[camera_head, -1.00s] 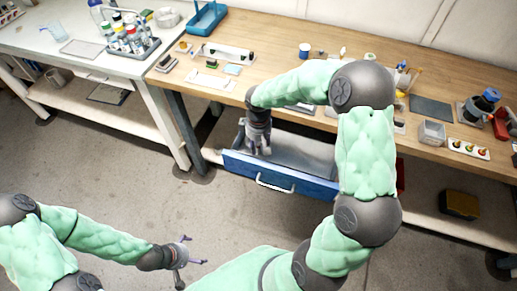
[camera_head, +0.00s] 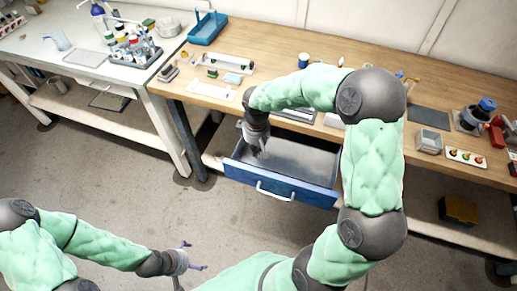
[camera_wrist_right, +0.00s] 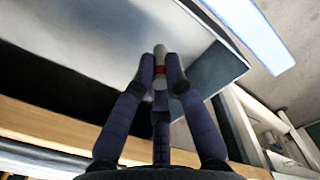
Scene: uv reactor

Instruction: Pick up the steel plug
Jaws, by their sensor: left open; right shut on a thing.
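My right gripper (camera_head: 258,148) is over the left end of the open blue drawer (camera_head: 292,188), pointing down. In the right wrist view its fingers (camera_wrist_right: 160,76) are shut on a small slim grey piece with a red band, which looks like the steel plug (camera_wrist_right: 160,56). The fingers hide part of it. I cannot see the plug in the head view. The drawer's grey inside (camera_wrist_right: 110,35) shows behind the fingertips. My left gripper (camera_head: 187,258) is open and empty, low over the floor and away from the bench.
A white table (camera_head: 60,45) with a bottle rack stands at left. The floor in front is clear.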

